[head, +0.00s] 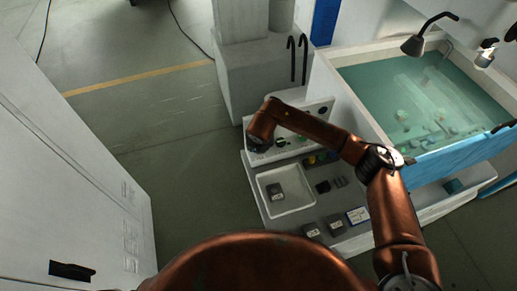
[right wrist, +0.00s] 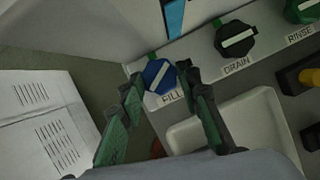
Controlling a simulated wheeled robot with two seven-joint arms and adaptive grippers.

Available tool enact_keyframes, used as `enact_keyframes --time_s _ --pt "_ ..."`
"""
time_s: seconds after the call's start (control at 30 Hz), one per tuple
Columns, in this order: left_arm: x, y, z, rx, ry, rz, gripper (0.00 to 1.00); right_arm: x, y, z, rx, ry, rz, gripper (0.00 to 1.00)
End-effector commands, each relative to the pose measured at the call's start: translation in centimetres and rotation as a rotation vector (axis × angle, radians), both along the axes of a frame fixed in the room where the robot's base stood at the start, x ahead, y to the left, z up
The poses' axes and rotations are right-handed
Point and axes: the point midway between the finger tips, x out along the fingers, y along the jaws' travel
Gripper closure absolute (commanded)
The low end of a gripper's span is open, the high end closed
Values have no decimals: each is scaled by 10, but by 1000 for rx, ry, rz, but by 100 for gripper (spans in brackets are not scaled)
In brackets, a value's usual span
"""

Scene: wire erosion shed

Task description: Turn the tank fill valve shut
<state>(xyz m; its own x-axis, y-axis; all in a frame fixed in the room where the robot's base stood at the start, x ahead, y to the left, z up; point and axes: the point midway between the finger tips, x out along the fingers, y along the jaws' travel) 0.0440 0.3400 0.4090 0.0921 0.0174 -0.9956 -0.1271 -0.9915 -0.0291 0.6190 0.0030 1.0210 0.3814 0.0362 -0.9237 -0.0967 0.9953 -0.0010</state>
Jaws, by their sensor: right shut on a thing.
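The tank fill valve is a blue knob (right wrist: 158,77) with a white bar, on the pale panel above the label FILL, in the right wrist view. Its bar runs diagonally, from lower left to upper right. A small green mark shows on the panel just above it. My right gripper (right wrist: 160,80) has one finger on each side of the knob and is shut on it. In the head view my right arm reaches left over the bench to the panel (head: 318,108), and its hand hides the fill knob. My left gripper is not in view.
A dark DRAIN knob (right wrist: 235,40) and a green RINSE knob (right wrist: 301,10) stand to the right along the panel. A white tray (head: 262,187) holding a grey block lies in front. The water tank (head: 374,124) is at right, a white cabinet (head: 70,190) at left.

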Motion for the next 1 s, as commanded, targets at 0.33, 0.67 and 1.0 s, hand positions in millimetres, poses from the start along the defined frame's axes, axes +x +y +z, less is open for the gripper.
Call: enact_keyframes --time_s 0.33,0.67,1.0 --pt "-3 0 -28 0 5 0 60 2 4 -1 1 -3 -310 93" --pt "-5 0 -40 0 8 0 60 2 5 0 2 -2 -508 93" --pt "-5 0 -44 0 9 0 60 2 6 1 3 -1 -580 93"
